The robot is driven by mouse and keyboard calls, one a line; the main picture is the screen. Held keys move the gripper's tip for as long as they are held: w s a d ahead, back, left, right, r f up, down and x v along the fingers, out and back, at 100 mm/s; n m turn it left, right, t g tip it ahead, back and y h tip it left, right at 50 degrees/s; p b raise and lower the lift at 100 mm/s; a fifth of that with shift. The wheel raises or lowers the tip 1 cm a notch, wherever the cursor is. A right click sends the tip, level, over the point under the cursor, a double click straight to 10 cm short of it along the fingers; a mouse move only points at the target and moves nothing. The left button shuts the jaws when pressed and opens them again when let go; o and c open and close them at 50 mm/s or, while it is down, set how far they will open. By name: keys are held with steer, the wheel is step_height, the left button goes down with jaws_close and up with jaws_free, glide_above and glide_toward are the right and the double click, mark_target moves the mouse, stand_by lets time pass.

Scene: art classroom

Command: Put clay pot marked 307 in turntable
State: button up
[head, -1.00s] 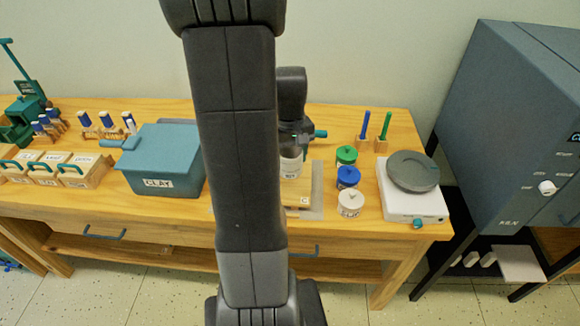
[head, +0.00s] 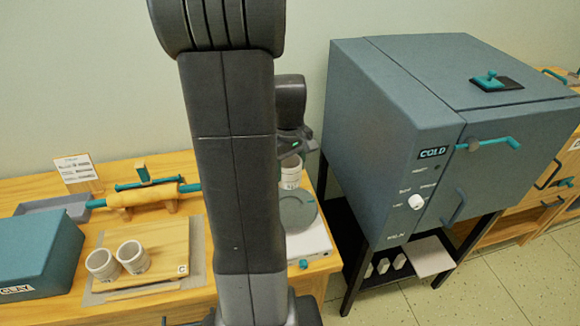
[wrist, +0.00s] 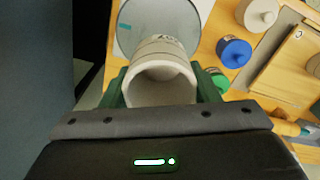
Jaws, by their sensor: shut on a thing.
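My gripper (head: 294,152) is shut on a pale clay pot (head: 290,177), partly hidden by my arm in the head view. In the wrist view the pot (wrist: 160,74) sits between my green fingers (wrist: 160,92), its open mouth facing the camera. Dark writing on its side is too small to read. The turntable (head: 303,214), a grey disc on a white base, is just below the pot in the head view. In the wrist view the disc (wrist: 196,9) lies beyond the pot. I cannot tell whether they touch.
Two other pale pots (head: 102,265) (head: 134,257) stand on a wooden board (head: 172,246) to the left. A large grey kiln (head: 385,130) stands close to the right. Blue (wrist: 234,52) and green (wrist: 216,79) jars are near the turntable.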

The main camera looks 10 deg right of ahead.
steer(key=shift+d+f, duration=0.1)
steer(key=shift+d, duration=0.15)
steer(key=shift+a+f+b, duration=0.15)
steer(key=shift+f+b, duration=0.4)
steer(key=shift+b, duration=0.05)
step_height(320, 180, down, 9)
steer(key=b, duration=0.7)
steer(key=shift+f, duration=0.1)
steer(key=o, duration=1.1)
steer(key=shift+o, duration=0.2)
step_height(320, 180, up, 8)
steer(key=p, duration=0.6)
steer(key=shift+p, duration=0.3)
